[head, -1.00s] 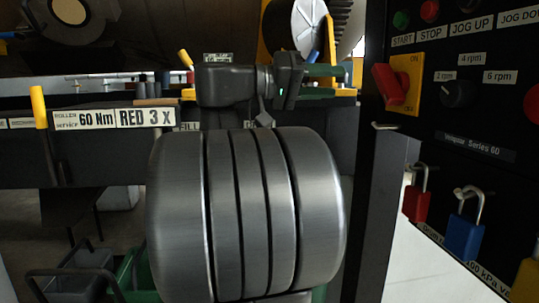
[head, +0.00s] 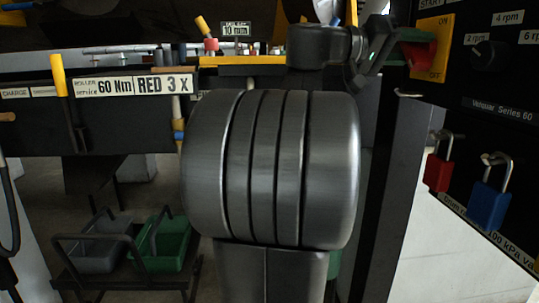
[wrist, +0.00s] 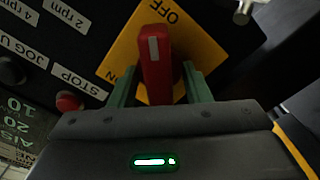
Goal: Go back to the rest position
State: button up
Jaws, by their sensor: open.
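My gripper (head: 408,42) is at the right of the head view, with its green fingers pointing right at the control panel. In the wrist view my gripper (wrist: 160,72) is open, with one green finger on each side of the red switch handle (wrist: 153,45). The handle lies between the fingers, with gaps showing, so it is not clamped. It sits on a yellow plate (wrist: 200,50) marked ON and OFF. In the head view the red handle (head: 418,54) is partly hidden by my gripper; the yellow plate (head: 437,35) shows behind it.
The black panel (head: 500,80) carries a speed knob (head: 490,55). A red padlock (head: 438,172) and a blue padlock (head: 488,205) hang below. My large grey arm link fills the middle. Grey and green bins (head: 165,248) stand low at left, below a yellow-handled tool (head: 60,75).

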jog(key=shift+d, duration=0.15)
jog(key=s+a+p, duration=0.1)
jog(key=a+p, duration=0.1)
jog(key=a, duration=1.2)
jog(key=d, duration=0.4)
jog(key=d+b, duration=0.1)
jog(key=d, duration=0.4)
jog(key=w+d, duration=0.1)
jog(key=d, duration=0.4)
jog(key=shift+d+r, duration=0.1)
jog(key=shift+r, duration=0.05)
jog(key=shift+r+n+p, duration=0.15)
jog(key=shift+n+p, duration=0.7)
jog(key=shift+n, duration=0.05)
jog(key=n+p, duration=0.4)
jog(key=p, duration=0.2)
jog(key=shift+n, duration=0.4)
jog(key=shift+f+n+p, duration=0.2)
jog(key=shift+n+p, duration=0.8)
jog(key=shift+p, duration=0.25)
jog(key=shift+f, duration=0.2)
